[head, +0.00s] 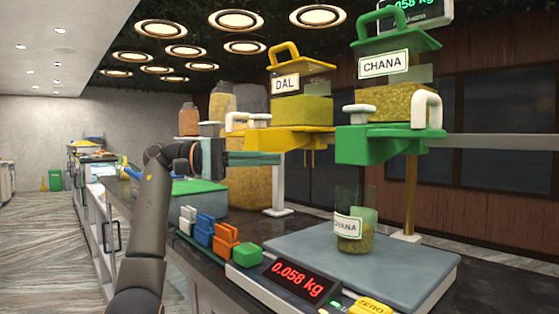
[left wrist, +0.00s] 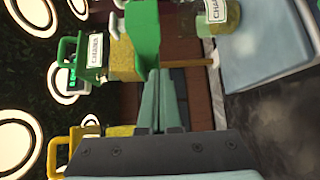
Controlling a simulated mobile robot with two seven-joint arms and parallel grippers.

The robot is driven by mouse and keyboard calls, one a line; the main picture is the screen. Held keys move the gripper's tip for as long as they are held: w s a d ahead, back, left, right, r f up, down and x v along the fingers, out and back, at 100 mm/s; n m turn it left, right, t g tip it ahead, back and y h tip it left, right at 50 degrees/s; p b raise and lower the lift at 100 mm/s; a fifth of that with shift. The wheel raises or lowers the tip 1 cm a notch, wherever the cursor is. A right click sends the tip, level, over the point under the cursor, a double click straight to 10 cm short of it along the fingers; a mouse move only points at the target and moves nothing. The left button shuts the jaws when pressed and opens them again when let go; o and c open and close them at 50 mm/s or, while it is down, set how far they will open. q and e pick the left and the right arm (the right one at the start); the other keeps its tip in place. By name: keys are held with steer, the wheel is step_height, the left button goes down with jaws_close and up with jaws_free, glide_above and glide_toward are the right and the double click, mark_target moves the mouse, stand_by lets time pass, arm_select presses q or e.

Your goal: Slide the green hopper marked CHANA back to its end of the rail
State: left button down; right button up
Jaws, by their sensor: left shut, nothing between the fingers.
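The green hopper marked CHANA (head: 382,66) stands at the right. It has a green lid with a handle, a clear bin of yellow-green grains and a green base (head: 385,146) with a white handle (head: 426,110) and a white knob. The rail (head: 490,141) runs off to the right behind it. My left gripper (head: 278,158) is shut and empty, left of the green base and in front of the yellow DAL hopper's base. In the left wrist view the closed fingers (left wrist: 160,73) point toward the green hopper (left wrist: 145,32), apart from it as far as I can tell.
A jar marked CHANA (head: 348,226), partly filled, stands on the scale (head: 400,262) below the green hopper; the scale reads 0.058 kg. The yellow DAL hopper (head: 302,108) is to the left. Coloured blocks (head: 225,240) line the counter's front. Large grain jars stand behind.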

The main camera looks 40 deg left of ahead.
arm_select(q)
steer(key=w+d, duration=0.4)
steer(key=d, duration=0.5)
steer(key=shift+w+d, duration=0.35)
steer(key=shift+d, duration=0.05)
steer(key=shift+f, duration=0.1)
